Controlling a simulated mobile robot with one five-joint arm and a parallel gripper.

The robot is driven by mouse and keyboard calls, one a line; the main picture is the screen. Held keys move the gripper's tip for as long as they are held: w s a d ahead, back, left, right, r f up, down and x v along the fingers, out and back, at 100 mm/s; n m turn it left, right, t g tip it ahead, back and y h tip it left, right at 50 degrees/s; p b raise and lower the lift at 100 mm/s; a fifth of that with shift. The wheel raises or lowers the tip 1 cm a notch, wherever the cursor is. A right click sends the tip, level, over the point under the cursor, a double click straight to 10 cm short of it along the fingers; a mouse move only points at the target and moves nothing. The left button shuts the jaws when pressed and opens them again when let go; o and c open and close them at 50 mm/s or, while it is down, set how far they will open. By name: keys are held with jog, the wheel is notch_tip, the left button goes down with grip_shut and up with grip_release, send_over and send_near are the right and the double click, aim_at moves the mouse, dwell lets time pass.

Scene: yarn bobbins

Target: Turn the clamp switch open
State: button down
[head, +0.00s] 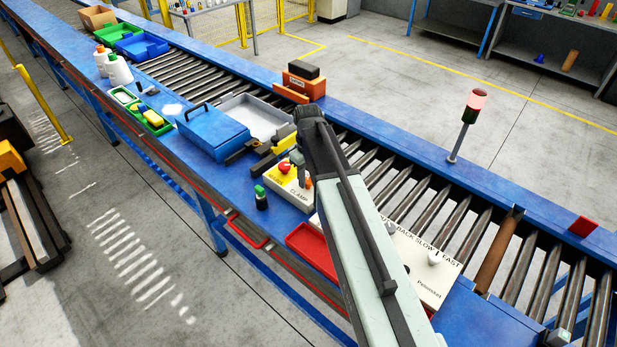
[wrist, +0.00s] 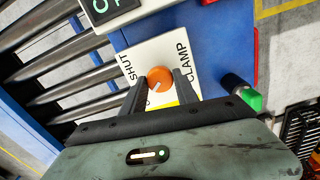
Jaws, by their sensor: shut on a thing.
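The clamp switch is an orange round knob (wrist: 159,76) with a pale mark on it. It sits on a white panel (wrist: 143,54) lettered "SHUT" and "CLAMP". The mark slants toward the lower left in the wrist view. My gripper (wrist: 161,80) has its two dark fingers on either side of the knob and is shut on it. In the head view, my gripper (head: 302,165) is over the clamp panel (head: 280,189), and my arm hides part of it. The other position label is hidden or not readable.
A red button (head: 284,168) on yellow sits beside the knob. A blue box (head: 213,133) stands left. A control panel (head: 425,268) with a white knob lies right, partly behind my arm.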

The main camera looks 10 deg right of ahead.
aim_at(308, 180)
jog(key=shift+w+n, duration=0.1)
jog(key=shift+n, duration=0.5)
jog(key=c, duration=0.9)
grip_release()
notch_tip(308, 180, up, 8)
jog(key=p, duration=0.8)
jog(key=shift+f, duration=0.1)
